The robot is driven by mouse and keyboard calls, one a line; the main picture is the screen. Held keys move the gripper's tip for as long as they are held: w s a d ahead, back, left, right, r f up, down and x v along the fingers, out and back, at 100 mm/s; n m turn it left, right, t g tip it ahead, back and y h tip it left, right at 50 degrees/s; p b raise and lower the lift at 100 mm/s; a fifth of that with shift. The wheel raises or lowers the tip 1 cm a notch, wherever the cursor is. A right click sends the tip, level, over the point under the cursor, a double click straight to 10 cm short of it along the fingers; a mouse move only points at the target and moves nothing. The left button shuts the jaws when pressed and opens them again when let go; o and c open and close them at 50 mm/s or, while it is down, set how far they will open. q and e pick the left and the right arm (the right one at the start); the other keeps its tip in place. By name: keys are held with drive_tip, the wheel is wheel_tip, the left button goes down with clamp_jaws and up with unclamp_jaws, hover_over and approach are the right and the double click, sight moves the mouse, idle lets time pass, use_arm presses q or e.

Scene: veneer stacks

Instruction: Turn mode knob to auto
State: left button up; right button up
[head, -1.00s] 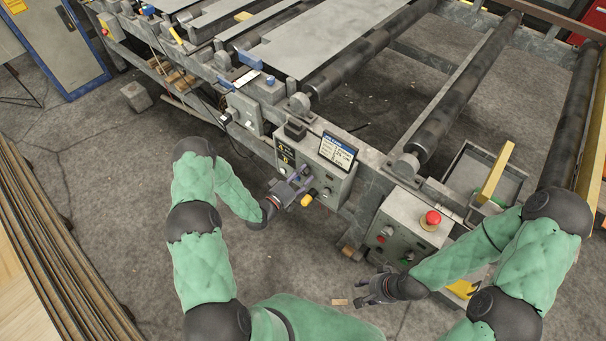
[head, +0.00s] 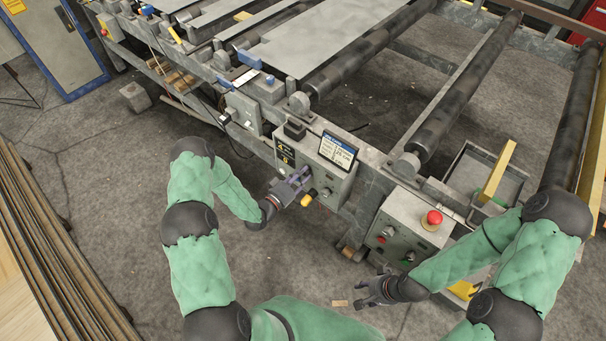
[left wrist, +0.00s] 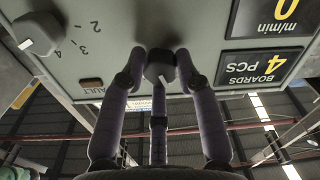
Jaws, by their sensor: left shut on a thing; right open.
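A grey control box (head: 340,181) with a small display (head: 337,150) is on the machine's side rail. My left gripper (head: 301,181) is at its front face. In the left wrist view, the left gripper (left wrist: 161,78) has its fingers closed on both sides of a dark knob (left wrist: 160,66) with a pale pointer mark. The fingers hide the markings around this knob, so I cannot read its setting. A second knob (left wrist: 38,33), with numbers beside it, is apart from the fingers. My right gripper (head: 372,291) is open and empty, low before the machine.
A second box (head: 408,228) with a red mushroom button (head: 432,219) stands to the right, near my right forearm. A small yellow part (head: 308,198) is close beside my left gripper. Rollers (head: 452,100) lie behind the boxes. The floor in front is mostly clear.

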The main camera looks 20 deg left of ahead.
use_arm(q)
drive_tip(key=shift+f+m+b, duration=0.1)
drive_tip(key=shift+m+b, duration=0.55)
drive_tip(key=shift+m, duration=1.05)
drive_tip(key=shift+m+b, duration=0.75)
drive_tip(key=shift+m, duration=0.95)
drive_tip(key=shift+m+b, duration=0.85)
drive_tip(key=shift+m, duration=0.85)
